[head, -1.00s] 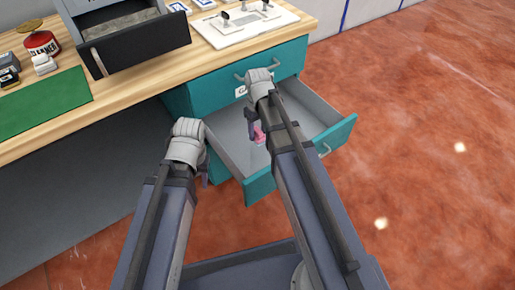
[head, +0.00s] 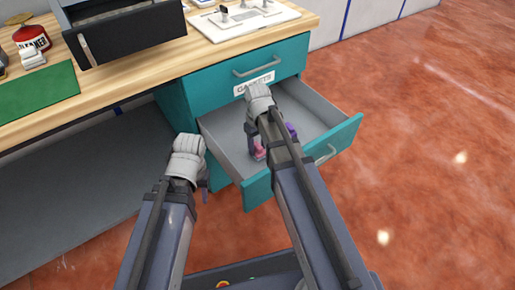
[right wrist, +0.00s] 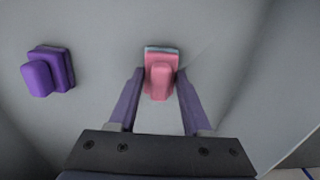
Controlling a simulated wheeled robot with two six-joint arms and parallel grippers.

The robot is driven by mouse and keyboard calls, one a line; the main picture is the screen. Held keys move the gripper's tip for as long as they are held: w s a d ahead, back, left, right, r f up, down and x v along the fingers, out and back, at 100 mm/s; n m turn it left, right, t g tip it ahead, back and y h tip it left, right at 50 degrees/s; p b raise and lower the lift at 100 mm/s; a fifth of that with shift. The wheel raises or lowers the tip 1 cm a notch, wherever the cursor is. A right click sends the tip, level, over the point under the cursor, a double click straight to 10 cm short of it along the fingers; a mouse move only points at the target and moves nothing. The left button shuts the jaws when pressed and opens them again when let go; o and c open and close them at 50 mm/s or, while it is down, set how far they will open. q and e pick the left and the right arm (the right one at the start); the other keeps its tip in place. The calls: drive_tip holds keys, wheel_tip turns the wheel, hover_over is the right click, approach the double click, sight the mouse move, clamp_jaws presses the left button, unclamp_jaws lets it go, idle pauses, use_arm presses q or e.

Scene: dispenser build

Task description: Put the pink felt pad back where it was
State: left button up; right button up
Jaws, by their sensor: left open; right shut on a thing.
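The pink felt pad (right wrist: 161,78) is between the two fingers of my right gripper (right wrist: 158,90), which is shut on it. A pale blue-grey layer shows at its far edge. In the head view the pink pad (head: 259,153) shows beside my right gripper (head: 254,145), inside the open teal drawer (head: 232,152). The pad is at or close to the drawer floor; I cannot tell whether it touches. My left gripper (head: 203,188) is open and empty, outside the drawer at its left.
A purple pad (right wrist: 48,71) lies on the drawer floor, left of the pink pad in the wrist view. A label, partly covered, is above the drawer. The wooden worktop (head: 120,84) holds a dark open bin (head: 128,35), a red can (head: 32,40) and a green mat (head: 35,92).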

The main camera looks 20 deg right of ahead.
sight(258, 145)
drive_tip(key=o, duration=1.2)
drive_tip(key=shift+f, duration=0.1)
wheel_tip(258, 145, up, 12)
drive_tip(key=p, duration=1.2)
drive_tip(key=s+a+h, duration=0.1)
drive_tip(key=s+a, duration=0.9)
drive_tip(key=s, duration=0.4)
drive_tip(key=shift+s+a+r, duration=0.15)
drive_tip(key=shift+a+r, duration=0.05)
drive_tip(key=shift+a, duration=0.05)
